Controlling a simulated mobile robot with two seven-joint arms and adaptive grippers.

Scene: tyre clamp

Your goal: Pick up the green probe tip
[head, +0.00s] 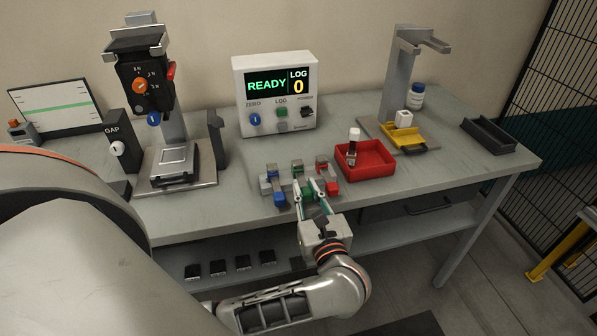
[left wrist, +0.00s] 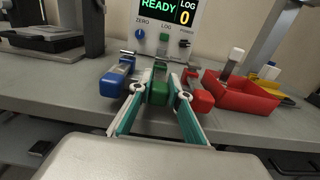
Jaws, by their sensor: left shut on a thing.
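The green probe tip (left wrist: 158,86) sits in the middle of a grey holder between a blue tip and a red tip. In the head view the green tip (head: 308,193) is partly covered by my fingers. My left gripper (head: 310,190) comes from the front edge of the bench and is shut on the green tip. In the left wrist view its two teal-lined fingers (left wrist: 159,92) lie on either side of the tip. The green tip appears still at the holder; whether it is lifted at all I cannot tell. My right gripper is not in view.
The blue tip (head: 279,196) and red tip (head: 332,187) stand close on either side. A red tray (head: 376,168) with a white-capped vial is at the right. The READY display box (head: 276,95) stands behind. A gauge stand (head: 175,120) is at the left.

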